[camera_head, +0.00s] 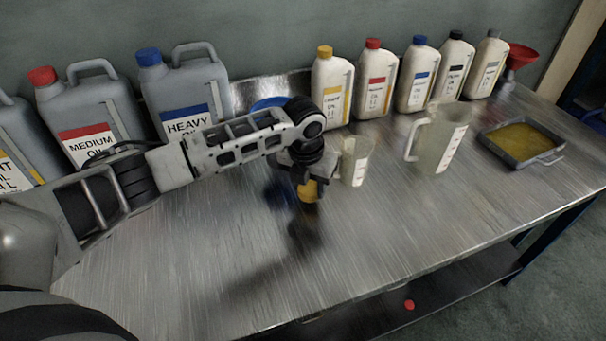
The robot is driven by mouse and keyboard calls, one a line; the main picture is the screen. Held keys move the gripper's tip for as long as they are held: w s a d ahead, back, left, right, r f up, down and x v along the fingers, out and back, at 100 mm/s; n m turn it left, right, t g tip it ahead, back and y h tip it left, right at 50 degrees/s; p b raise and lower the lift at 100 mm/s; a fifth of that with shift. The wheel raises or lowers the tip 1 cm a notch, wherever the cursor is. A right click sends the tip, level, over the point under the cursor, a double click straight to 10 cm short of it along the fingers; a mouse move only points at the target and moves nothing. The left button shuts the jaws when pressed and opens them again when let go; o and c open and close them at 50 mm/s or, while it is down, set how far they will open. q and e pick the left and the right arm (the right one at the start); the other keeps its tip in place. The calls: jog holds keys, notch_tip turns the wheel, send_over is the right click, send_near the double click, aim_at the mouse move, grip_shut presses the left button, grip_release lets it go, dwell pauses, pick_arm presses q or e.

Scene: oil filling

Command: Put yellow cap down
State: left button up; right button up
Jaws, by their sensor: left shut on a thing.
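My left gripper (308,184) is shut on the yellow cap (308,191) and points down above the metal table (400,240). The cap shows just below the fingers, and a dark shadow or reflection lies on the table under it. I cannot tell whether the cap touches the table. A white bottle with a yellow cap and yellow label (331,92) stands behind and to the right of the gripper. My right gripper is not in view.
A small measuring cup (355,160) stands close right of the gripper, with a larger jug (437,138) farther right. A tray (521,145) holds yellowish liquid. Grey canisters (90,120) and several white bottles line the back. The table's front middle is clear. A red cap (409,305) lies below.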

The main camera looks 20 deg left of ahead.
pick_arm(q)
jog(key=w+a, duration=0.2)
jog(key=shift+w+a, duration=0.35)
jog(key=shift+w+a+f, duration=0.15)
jog(key=shift+a+f, duration=0.05)
jog(key=shift+f, duration=0.5)
jog(key=shift+f, duration=0.1)
jog(key=shift+f, duration=0.55)
jog(key=o, duration=0.9)
jog(key=r, duration=0.4)
jog(key=s+r, duration=0.1)
jog(key=r, duration=0.8)
jog(key=shift+s+r, duration=0.1)
jog(key=shift+s, duration=0.3)
